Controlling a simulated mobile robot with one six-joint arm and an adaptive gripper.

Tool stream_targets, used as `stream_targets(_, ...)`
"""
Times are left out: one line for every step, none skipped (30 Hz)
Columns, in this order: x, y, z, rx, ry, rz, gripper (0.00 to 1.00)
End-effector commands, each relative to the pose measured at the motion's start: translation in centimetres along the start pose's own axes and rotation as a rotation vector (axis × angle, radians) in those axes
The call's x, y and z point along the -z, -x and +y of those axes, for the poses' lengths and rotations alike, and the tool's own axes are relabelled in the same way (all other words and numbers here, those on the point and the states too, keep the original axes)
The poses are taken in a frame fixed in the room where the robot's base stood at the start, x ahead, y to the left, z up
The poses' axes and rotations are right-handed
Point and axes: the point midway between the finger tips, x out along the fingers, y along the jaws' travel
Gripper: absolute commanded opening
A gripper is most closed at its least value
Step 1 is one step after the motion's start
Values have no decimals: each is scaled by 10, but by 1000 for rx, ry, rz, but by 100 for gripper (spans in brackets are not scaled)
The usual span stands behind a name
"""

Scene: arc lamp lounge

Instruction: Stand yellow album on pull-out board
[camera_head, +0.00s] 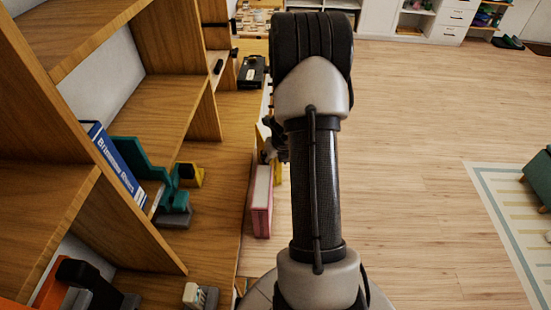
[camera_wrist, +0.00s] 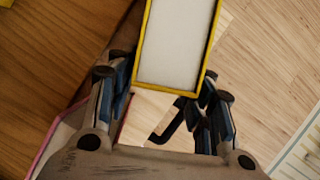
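The yellow album (camera_wrist: 178,45) fills the upper middle of the wrist view, its white page block framed by a yellow cover. My gripper (camera_wrist: 165,85) has a finger along each side of it and looks shut on it. In the head view my gripper (camera_head: 274,142) is partly hidden behind my arm, beside the shelf's front edge. A pale flat surface (camera_wrist: 150,106) lies below the album in the wrist view; I cannot tell whether it is the pull-out board. The head view does not show the board clearly, as my arm covers much of that area.
A pink album (camera_head: 262,205) stands upright just in front of my gripper. Wooden shelving (camera_head: 155,110) fills the left, with a blue book (camera_head: 115,162), a green stepped object (camera_head: 150,170) and a black box (camera_head: 252,71). Open floor (camera_head: 420,150) lies right.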

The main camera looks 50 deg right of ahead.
Motion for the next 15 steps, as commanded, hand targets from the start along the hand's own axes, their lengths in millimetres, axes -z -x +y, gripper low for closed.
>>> stream_targets(0, 0, 0, 0, 0, 0, 50)
stream_targets(0, 0, 0, 0, 0, 0, 50)
stream_targets(0, 0, 0, 0, 0, 0, 50)
stream_targets(0, 0, 0, 0, 0, 0, 50)
stream_targets(0, 0, 0, 0, 0, 0, 50)
stream_targets(0, 0, 0, 0, 0, 0, 50)
stream_targets(0, 0, 0, 0, 0, 0, 50)
stream_targets(0, 1, 0, 0, 0, 0, 50)
stream_targets(-1, 2, 0, 0, 0, 0, 50)
stream_targets(-2, 3, 0, 0, 0, 0, 50)
stream_targets(-2, 6, 0, 0, 1, -1, 50)
stream_targets(-3, 11, 0, 0, 0, -1, 50)
stream_targets(-3, 16, 0, 1, 0, -2, 50)
stream_targets(-3, 22, 0, 1, 0, -2, 50)
stream_targets(-3, 30, 0, 0, 0, -1, 50)
